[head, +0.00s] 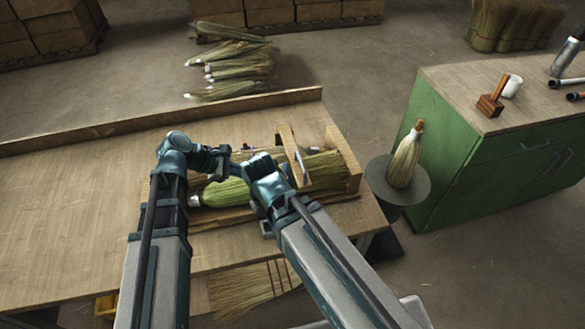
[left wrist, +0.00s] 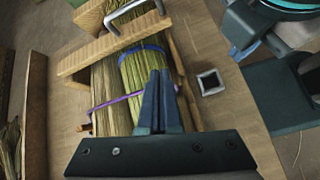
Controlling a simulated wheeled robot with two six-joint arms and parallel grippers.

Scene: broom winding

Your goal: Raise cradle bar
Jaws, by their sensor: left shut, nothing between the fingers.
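The wooden cradle bar (left wrist: 115,48) crosses over the broom bundles in the left wrist view and carries a metal handle (left wrist: 135,10). In the head view the bar (head: 291,152) runs across the cradle (head: 342,160), partly hidden by my right arm. Two straw bundles (left wrist: 105,82) lie side by side under the bar, with a purple band and a blue band around them. My left gripper (left wrist: 158,75) is shut and empty above the bundles, apart from the bar. My right gripper's fingers are hidden behind its wrist beside the cradle in the head view.
A square metal socket (left wrist: 210,82) sits on the bench right of the cradle in the left wrist view. The bench (head: 70,220) is clear at the left. A finished broom (head: 405,160) stands on a round stand near a green cabinet (head: 450,150) holding a mallet and cup.

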